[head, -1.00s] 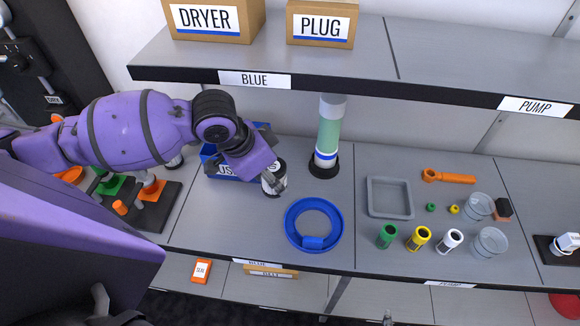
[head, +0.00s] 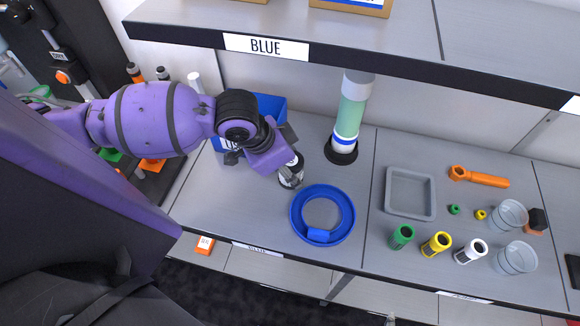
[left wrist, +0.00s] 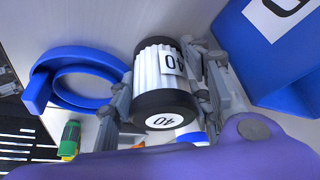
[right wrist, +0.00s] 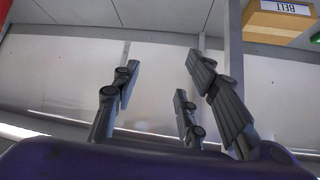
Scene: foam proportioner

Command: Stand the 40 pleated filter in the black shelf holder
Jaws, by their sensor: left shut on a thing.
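The 40 pleated filter (head: 291,171) is white and pleated with black end caps. The "40" label shows on its side and on one cap in the left wrist view (left wrist: 160,80). My left gripper (head: 288,158) is shut around its body. Whether its lower end touches the shelf is unclear. A round black base (head: 341,152) stands right of it, holding a tall green and white tube (head: 351,105); I cannot tell whether this is the black shelf holder. My right gripper (right wrist: 160,95) is open and empty in the right wrist view, outside the head view.
A blue ring tray (head: 348,225) lies just in front of the filter. A blue bin (head: 270,108) stands behind my left gripper. A grey tray (head: 410,193), an orange wrench (head: 480,177), small bottles and clear cups sit right. An upper shelf (head: 310,35) overhangs the back.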

